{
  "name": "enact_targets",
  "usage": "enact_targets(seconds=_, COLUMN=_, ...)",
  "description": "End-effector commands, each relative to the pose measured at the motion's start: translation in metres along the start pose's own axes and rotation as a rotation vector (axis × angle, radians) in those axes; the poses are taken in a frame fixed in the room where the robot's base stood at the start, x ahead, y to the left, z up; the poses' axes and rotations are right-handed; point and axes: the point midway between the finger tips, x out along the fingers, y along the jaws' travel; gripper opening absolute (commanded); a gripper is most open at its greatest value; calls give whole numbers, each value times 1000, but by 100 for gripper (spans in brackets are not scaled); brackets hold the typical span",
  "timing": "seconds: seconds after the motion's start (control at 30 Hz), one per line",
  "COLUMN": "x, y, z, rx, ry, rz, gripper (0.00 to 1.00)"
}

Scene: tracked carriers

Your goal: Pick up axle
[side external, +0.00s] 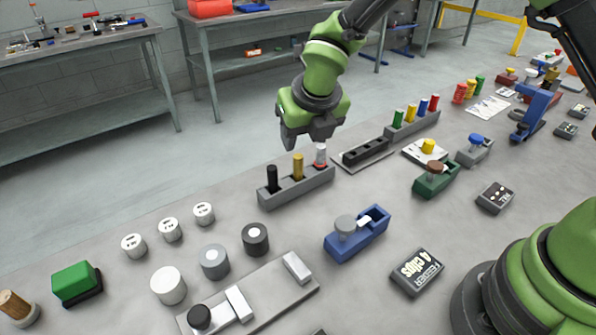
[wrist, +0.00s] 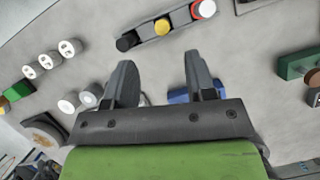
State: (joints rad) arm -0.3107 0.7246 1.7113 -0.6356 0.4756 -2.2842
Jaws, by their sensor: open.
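No part is labelled axle, and I cannot tell for certain which one it is. A grey holder (side external: 310,185) carries three upright pegs: black (side external: 272,178), yellow (side external: 298,167) and red-and-white (side external: 320,156). In the wrist view the black (wrist: 126,42), yellow (wrist: 162,26) and red-and-white (wrist: 204,9) pegs stand in a row beyond the fingertips. My gripper (side external: 310,140) is open and empty, above the holder near the red-and-white peg. Its two separated fingers (wrist: 158,66) also show in the wrist view, with bare table between them.
A second holder (side external: 412,127) with several coloured pegs stands behind to the right. A black slotted block (side external: 367,150) lies between. A blue carrier (side external: 358,240), a green carrier (side external: 437,180) and several round white and grey parts (side external: 169,286) stand nearer. A grey plate (side external: 270,298) lies in front.

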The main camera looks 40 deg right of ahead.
Motion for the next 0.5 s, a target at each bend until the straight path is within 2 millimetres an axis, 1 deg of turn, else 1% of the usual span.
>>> enact_targets(seconds=0.03, x=9, y=0, z=-1, rx=-5, ry=3, rz=-2, gripper=50)
enact_targets(seconds=0.1, x=20, y=-1, z=-1, rx=-3, ry=5, rz=-2, gripper=50)
enact_targets(seconds=0.2, x=33, y=-1, z=-1, rx=0, ry=3, rz=-2, gripper=50)
enact_targets(seconds=0.37, x=44, y=-1, z=0, rx=1, ry=2, rz=-1, gripper=50)
enact_targets(seconds=0.5, x=65, y=-4, z=0, rx=3, ry=4, rz=-2, gripper=50)
